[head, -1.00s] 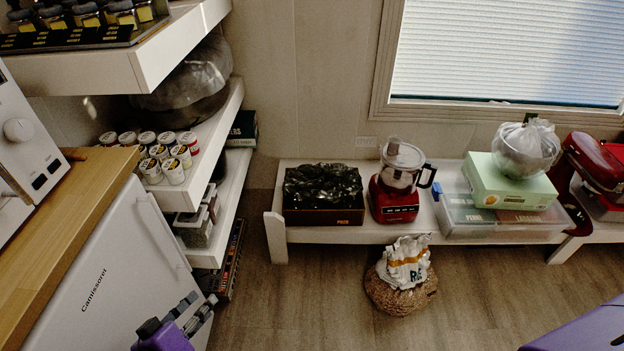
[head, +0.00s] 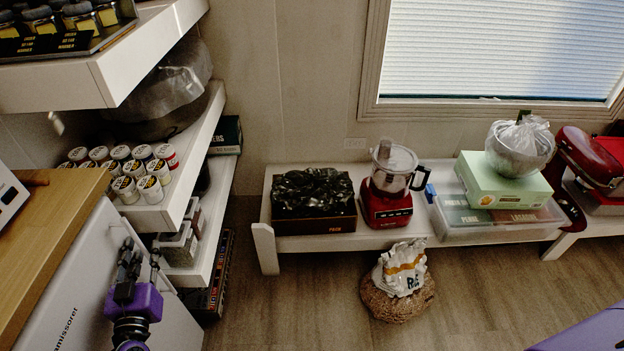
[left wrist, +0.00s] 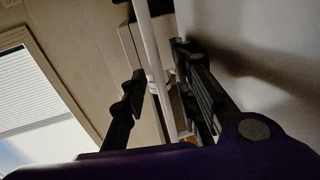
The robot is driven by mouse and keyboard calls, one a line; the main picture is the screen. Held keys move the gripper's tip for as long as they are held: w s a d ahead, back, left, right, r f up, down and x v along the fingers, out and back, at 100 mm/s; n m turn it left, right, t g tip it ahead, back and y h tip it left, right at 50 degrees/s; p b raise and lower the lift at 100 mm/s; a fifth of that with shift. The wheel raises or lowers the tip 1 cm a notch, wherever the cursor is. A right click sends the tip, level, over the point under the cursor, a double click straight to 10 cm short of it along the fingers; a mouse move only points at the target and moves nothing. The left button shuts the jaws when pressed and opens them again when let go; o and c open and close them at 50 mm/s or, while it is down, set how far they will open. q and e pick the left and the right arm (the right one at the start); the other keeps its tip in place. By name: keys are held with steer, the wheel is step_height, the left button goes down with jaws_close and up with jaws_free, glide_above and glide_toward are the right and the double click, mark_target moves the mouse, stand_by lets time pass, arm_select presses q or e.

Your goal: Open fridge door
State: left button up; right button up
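The fridge is white, with its door (head: 85,285) under a wooden counter at the lower left of the head view; part of a brand name shows on it. A pale surface (left wrist: 265,55), probably the door, lies close beside the right finger. My right gripper is not in view.
The wooden counter (head: 50,240) is above the fridge. White shelves (head: 165,210) with jars and containers stand just right of it. A low bench (head: 265,245) bears a red food processor (head: 388,195).

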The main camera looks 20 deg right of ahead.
arm_select(q)
steer(key=shift+w, duration=0.4)
jaws_close()
steer(key=shift+s+d, duration=0.1)
steer(key=shift+d, duration=0.05)
